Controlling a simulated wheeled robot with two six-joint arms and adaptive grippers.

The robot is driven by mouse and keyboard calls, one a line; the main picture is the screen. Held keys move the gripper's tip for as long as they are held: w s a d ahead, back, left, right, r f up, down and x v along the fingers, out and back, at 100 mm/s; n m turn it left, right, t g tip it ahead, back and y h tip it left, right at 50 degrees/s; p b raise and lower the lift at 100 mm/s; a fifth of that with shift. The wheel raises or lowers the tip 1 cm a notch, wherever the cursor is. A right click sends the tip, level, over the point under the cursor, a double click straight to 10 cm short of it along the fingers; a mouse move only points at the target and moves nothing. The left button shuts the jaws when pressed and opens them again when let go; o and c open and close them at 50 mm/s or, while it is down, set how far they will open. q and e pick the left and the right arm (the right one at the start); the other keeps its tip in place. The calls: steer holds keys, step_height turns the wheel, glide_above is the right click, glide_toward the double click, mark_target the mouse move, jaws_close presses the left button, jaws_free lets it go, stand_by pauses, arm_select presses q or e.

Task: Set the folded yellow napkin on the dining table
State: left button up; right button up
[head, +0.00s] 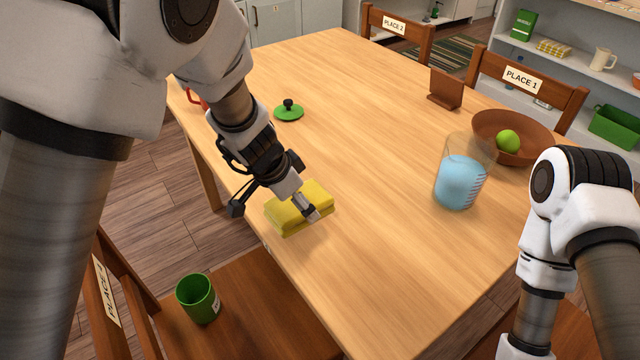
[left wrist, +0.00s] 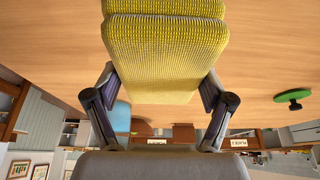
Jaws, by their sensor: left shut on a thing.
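The folded yellow napkin (head: 296,212) is at the near left edge of the wooden dining table (head: 370,140). My left gripper (head: 306,204) is shut on it from above. In the left wrist view the napkin (left wrist: 165,50) sits between the two fingers (left wrist: 160,105) with the tabletop close by. I cannot tell whether the napkin touches the table. My right arm shows at the right, but its gripper is out of view.
A green lid (head: 288,112), a jug of blue liquid (head: 460,182), a brown bowl (head: 512,138) with a green ball (head: 508,141) and a brown stand (head: 445,90) are on the table. A green cup (head: 198,298) stands on the near chair. The table's middle is clear.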

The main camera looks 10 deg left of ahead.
arm_select(q)
steer(key=w+p, duration=0.2)
steer(key=w, duration=0.2)
steer(key=w+a+p, duration=0.1)
steer(key=w+p, duration=0.1)
steer(key=w, duration=0.3)
steer(key=w+f+p, duration=0.1)
steer(key=w+p, duration=0.1)
steer(key=w, duration=0.2)
steer(key=shift+w+a+f, duration=0.1)
steer(key=shift+w+a, duration=0.15)
steer(key=shift+w, duration=0.05)
steer(key=shift+w+f, duration=0.15)
steer(key=shift+w, duration=0.25)
step_height(320, 180, down, 3)
steer(key=shift+f+p, duration=0.15)
steer(key=shift+p, duration=0.25)
steer(key=shift+f+b, duration=0.3)
steer(key=shift+b, duration=0.05)
steer(key=o, duration=1.1)
steer(key=shift+o, duration=0.2)
steer(key=shift+r+p, duration=0.3)
steer(key=shift+p, duration=0.05)
steer(key=shift+a+r, duration=0.15)
steer(key=shift+r, duration=0.1)
steer(key=b+v, duration=0.1)
steer(key=v, duration=1)
